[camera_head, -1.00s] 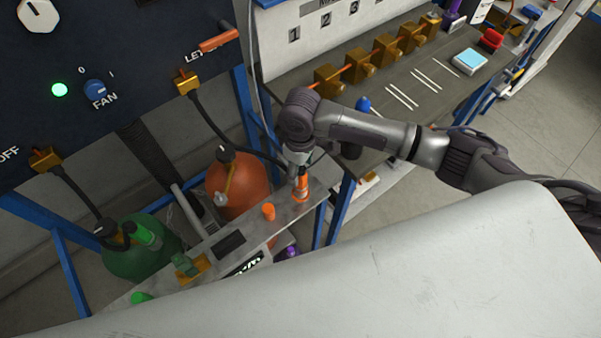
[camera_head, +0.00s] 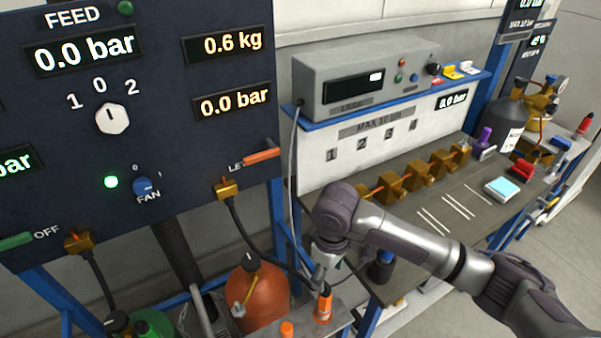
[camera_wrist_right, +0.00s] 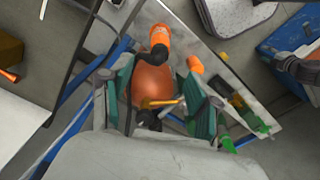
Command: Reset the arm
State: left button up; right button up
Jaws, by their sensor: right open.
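My right arm comes in from the right in the head view. Its gripper (camera_head: 322,276) points down just above an orange cylindrical connector (camera_head: 323,306) on the grey shelf. In the right wrist view the gripper (camera_wrist_right: 160,84) is open, with its two green-padded fingers apart. The orange connector (camera_wrist_right: 152,38) with its black hose end lies beyond the fingertips, and nothing is clearly held. I cannot tell whether a finger touches the hose.
An orange gas bottle (camera_head: 262,294) stands beside the shelf, left of my gripper. The dark control panel (camera_head: 165,75) rises at left.

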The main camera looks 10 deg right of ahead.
jog(key=s+a+f+m+t+y, duration=0.1)
jog(key=s+a+f+t+y, duration=0.15)
jog(key=s+a, duration=0.5)
jog(key=s+d+f+m+t+h, duration=0.15)
jog(key=s+d+m, duration=0.35)
jog(key=s+d, duration=0.8)
notch_tip(320, 180, down, 29)
jog(key=d+g+b, duration=0.2)
jog(key=b, duration=0.2)
jog(key=s+d+f+g+h+b, duration=0.1)
jog(key=s+d+f+b, duration=0.1)
jog(key=s+f, duration=1.5)
notch_tip(320, 180, down, 3)
jog(key=shift+d+f+b, duration=0.2)
jog(key=shift+d+b, duration=0.1)
jog(key=shift+d, duration=0.1)
